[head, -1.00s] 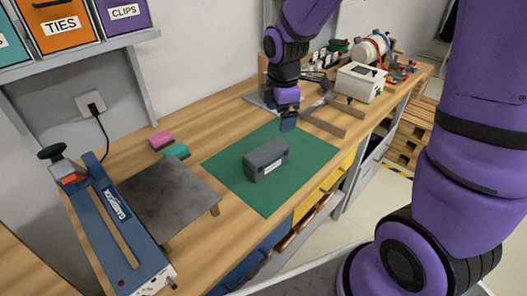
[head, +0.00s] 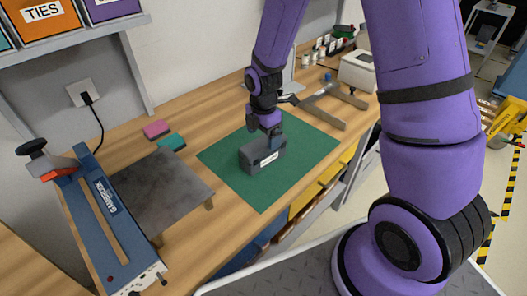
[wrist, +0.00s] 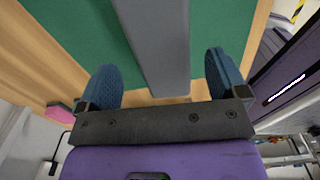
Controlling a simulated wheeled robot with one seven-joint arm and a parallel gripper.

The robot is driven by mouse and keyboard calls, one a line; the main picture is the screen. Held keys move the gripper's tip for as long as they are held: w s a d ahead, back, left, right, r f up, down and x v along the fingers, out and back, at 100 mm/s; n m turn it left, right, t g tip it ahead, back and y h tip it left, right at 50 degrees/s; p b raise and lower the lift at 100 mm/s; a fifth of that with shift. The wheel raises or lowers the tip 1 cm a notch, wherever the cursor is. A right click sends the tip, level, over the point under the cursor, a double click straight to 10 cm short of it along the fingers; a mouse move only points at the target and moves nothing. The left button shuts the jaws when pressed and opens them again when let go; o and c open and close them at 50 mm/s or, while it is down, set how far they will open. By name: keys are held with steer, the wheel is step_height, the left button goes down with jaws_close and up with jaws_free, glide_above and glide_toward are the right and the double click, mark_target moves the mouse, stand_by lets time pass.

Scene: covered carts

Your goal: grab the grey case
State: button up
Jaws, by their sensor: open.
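The grey case (head: 262,156) lies on a green mat (head: 222,160) on the wooden workbench, with a white label on its front side. My gripper (head: 274,138) is right at the case's far right end in the head view, pointing down. In the wrist view the grey case (wrist: 158,40) runs between the two blue fingertips of my open gripper (wrist: 166,82), with a gap on each side. Whether the fingers touch the case cannot be told from the head view.
A dark metal plate (head: 160,190) and a blue tool (head: 112,215) stand left of the mat. Pink (head: 156,129) and teal (head: 171,143) blocks lie behind. A grey frame (head: 325,112) and a white box (head: 358,72) stand to the right. The mat's near part is clear.

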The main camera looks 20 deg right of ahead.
mark_target(263, 142)
steer(key=shift+s+f, duration=0.15)
steer(key=shift+f, duration=2.45)
steer(key=shift+c, duration=0.2)
steer(key=c, duration=1.2)
steer(key=shift+c, duration=0.2)
steer(key=shift+r, duration=0.15)
